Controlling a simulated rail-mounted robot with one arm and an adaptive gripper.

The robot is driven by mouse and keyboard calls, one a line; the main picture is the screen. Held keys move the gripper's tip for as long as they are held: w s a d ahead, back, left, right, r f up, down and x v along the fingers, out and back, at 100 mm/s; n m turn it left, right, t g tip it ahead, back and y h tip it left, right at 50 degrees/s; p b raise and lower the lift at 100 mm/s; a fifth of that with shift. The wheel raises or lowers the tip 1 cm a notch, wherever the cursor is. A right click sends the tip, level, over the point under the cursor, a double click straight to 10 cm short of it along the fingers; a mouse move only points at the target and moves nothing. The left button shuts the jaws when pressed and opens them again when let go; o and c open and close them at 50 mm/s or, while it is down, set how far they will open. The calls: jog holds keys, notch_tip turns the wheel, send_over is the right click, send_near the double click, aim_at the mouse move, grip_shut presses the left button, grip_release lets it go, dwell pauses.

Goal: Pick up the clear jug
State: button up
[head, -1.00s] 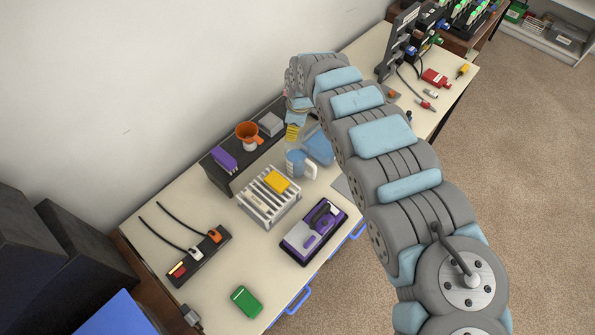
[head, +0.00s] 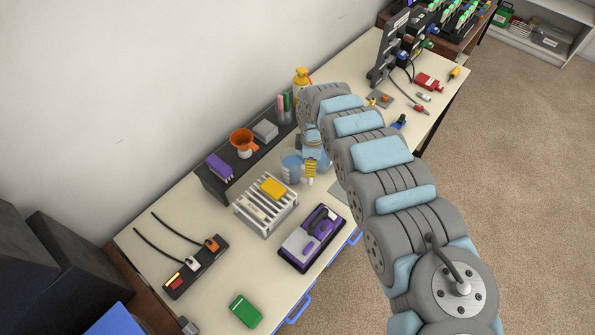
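The clear jug (head: 290,168) stands upright on the table, just right of the grey slotted case. It looks bluish and its pale handle is on its right side. My gripper (head: 310,171), with yellow ridged finger parts, is low over the table at the jug's right side, by the handle. The gripper covers part of the handle. I cannot tell whether the fingers touch the handle or how far apart they are.
A black shelf (head: 215,183) holds an orange funnel cup (head: 242,141). A purple device (head: 312,238) lies in front.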

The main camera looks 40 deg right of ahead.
aim_at(309, 182)
jog(key=shift+a+f+b, duration=0.1)
jog(key=shift+f+b, duration=0.4)
jog(key=shift+f, duration=4.4)
jog(key=shift+c, duration=0.2)
grip_shut()
